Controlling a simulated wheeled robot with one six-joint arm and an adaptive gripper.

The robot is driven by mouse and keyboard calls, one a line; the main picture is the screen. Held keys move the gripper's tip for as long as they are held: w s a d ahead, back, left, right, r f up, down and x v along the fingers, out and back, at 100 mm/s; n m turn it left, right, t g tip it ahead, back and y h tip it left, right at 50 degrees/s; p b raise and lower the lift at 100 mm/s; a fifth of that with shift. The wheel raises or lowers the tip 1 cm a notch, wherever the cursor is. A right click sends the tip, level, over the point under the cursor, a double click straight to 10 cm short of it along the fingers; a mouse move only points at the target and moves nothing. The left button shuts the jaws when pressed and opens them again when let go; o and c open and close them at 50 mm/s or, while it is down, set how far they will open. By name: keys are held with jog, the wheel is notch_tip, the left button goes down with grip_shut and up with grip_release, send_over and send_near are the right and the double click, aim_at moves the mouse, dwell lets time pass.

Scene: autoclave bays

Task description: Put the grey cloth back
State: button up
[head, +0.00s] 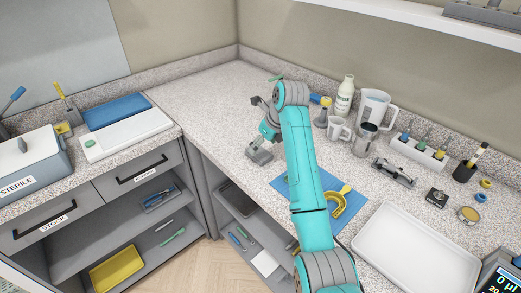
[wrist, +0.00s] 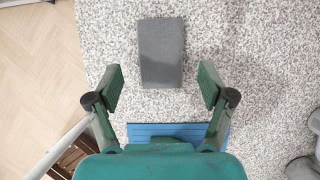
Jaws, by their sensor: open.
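The grey cloth (wrist: 162,52) lies flat on the speckled counter as a folded rectangle in the wrist view, at the top centre. In the head view the grey cloth (head: 259,153) appears small, near the counter's front edge and just below my gripper (head: 268,131). In the wrist view my gripper (wrist: 160,85) is open and empty, with its two green fingers apart. The cloth lies ahead of the gap between the fingertips and is not held. The arm hides part of the counter in the head view.
A blue mat (head: 350,221) with a yellow item lies right of the cloth. A white tray (head: 417,253) is at lower right. Mugs, a bottle (head: 345,95) and a rack (head: 418,152) stand along the back wall. The counter's corner left of the arm is clear.

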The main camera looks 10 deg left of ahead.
jog(key=v, duration=0.8)
